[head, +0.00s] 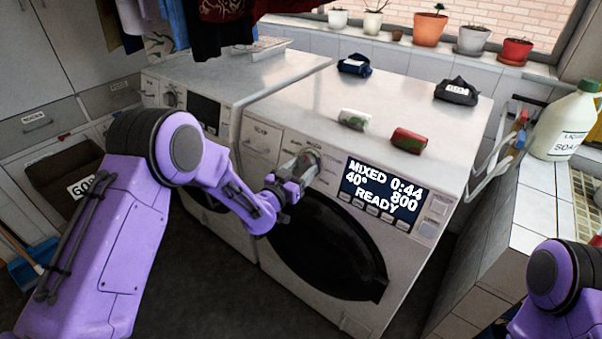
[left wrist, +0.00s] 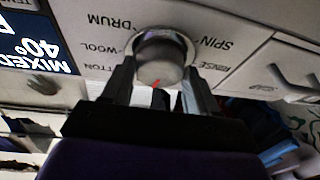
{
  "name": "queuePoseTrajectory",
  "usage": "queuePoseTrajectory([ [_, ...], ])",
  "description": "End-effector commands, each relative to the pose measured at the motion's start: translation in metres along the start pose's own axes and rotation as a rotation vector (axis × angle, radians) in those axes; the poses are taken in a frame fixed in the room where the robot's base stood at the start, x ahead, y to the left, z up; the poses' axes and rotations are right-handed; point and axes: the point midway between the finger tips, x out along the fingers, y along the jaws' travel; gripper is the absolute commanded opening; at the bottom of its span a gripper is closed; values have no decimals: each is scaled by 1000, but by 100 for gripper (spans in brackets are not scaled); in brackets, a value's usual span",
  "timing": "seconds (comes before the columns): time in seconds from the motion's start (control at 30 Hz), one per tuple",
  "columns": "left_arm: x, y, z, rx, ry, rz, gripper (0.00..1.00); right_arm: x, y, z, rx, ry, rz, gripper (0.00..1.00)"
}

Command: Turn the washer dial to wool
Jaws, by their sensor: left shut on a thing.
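The washer dial (left wrist: 158,62) is a round silver knob with a red mark, on the front panel of the right-hand washer (head: 420,262). Around it in the left wrist view are labels, among them WOOL, COTTON partly hidden, DRUM, SPIN and RINSE. The washer display (head: 383,192) reads MIXED, 40°, 0:44, 800, READY. My left gripper (left wrist: 158,85) is shut on the dial, one finger on each side of it. In the head view the gripper (head: 300,172) covers part of the dial. My right gripper is out of view; only my right arm shows at lower right.
A second washer (head: 205,110) stands at left. On the right-hand washer's top lie several small bundles, including a red one (head: 409,139). A soap jug (head: 568,125) stands on the tiled counter (head: 500,255) at right. The round door (head: 330,250) is below the dial.

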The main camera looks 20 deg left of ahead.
Motion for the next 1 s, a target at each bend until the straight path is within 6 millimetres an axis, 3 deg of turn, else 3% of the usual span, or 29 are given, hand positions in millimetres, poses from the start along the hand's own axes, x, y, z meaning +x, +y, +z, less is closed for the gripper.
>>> queuePoseTrajectory([
  [0.4,0,-4,6,356,28,128,28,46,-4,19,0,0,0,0],
  [1.0,2,-10,2,891,66,323,28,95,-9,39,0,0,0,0],
])
